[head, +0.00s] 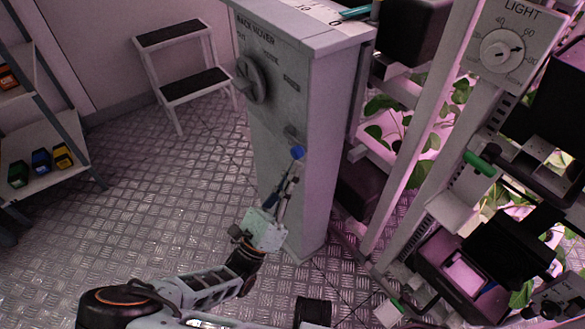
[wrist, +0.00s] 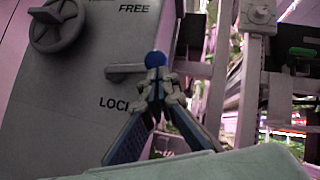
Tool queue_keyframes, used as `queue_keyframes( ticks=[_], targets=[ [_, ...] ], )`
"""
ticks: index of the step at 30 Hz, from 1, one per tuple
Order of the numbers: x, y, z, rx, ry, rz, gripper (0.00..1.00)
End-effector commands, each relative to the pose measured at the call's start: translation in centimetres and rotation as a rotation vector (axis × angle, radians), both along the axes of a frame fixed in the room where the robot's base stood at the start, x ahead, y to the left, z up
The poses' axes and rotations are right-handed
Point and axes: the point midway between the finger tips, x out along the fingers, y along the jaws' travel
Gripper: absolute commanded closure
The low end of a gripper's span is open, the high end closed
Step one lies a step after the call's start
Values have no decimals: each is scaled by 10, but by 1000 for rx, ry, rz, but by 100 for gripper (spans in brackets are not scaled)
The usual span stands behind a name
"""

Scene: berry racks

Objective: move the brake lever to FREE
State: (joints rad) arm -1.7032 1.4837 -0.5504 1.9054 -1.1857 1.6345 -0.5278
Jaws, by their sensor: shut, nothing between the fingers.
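The brake lever shows in the wrist view as a short grey bar (wrist: 125,69) on the cabinet face, with a blue ball knob (wrist: 155,58) at its right end. It lies roughly level, between the word FREE above and LOCK below, somewhat nearer LOCK. In the head view the blue knob (head: 297,153) stands out from the cabinet front. My gripper (wrist: 157,82) is shut and empty, its tips just below the knob and overlapping it in the picture. Whether they touch it I cannot tell. The tips also show just under the knob in the head view (head: 293,175).
The rack mover cabinet (head: 337,130) carries a round dial (head: 251,80) above the lever. Plant racks with a light dial (head: 502,48) stand close on the right. A step stool (head: 185,70) and a shelf (head: 40,150) with coloured bins are left, with open floor between.

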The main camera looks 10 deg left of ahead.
Motion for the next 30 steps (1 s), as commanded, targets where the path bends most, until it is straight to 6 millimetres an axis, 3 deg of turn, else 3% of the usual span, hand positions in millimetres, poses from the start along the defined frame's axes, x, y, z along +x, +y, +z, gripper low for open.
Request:
queue_keyframes(
  ticks=[14, 30],
  targets=[
    [-1, -1, 11, -60, 51, -1, 100],
    [-1, -2, 47, -297, 253, -2, 100]
  ],
)
